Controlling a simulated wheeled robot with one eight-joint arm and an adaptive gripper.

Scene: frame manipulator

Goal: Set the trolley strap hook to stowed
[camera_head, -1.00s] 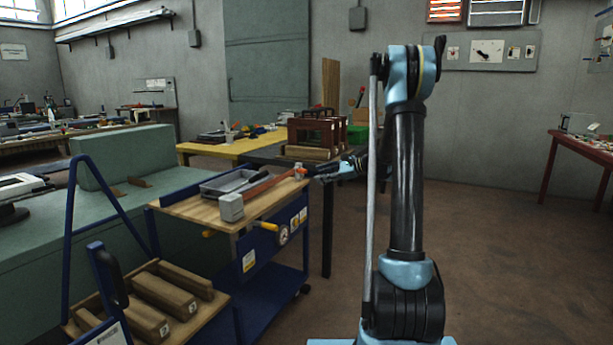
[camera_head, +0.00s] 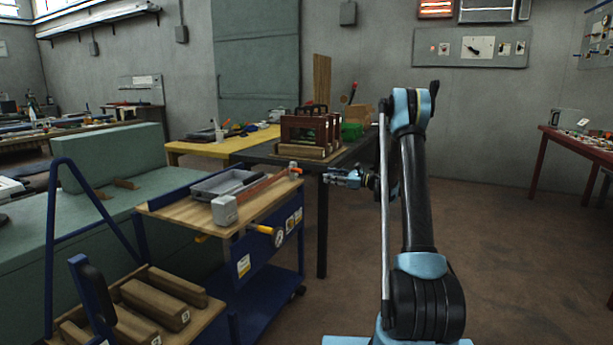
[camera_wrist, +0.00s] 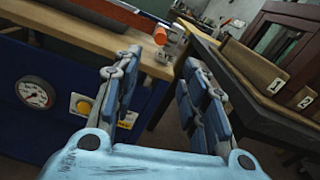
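The blue trolley has a wooden top (camera_head: 180,213) and stands left of my arm. A red strap or bar (camera_head: 262,187) runs across the top from a grey block (camera_head: 225,209) to a small metal fitting (camera_head: 293,171) with an orange end at the far right corner. In the wrist view the fitting (camera_wrist: 174,42) and its orange end (camera_wrist: 160,36) lie beyond my fingertips. I cannot tell for sure which part is the strap hook. My gripper (camera_head: 329,178) is just right of that corner, apart from it. In the wrist view my gripper (camera_wrist: 155,68) is open and empty.
Behind is a dark table (camera_head: 262,154) with a brown frame (camera_head: 311,130). Wooden blocks (camera_head: 155,301) lie at lower left. The floor to the right is clear.

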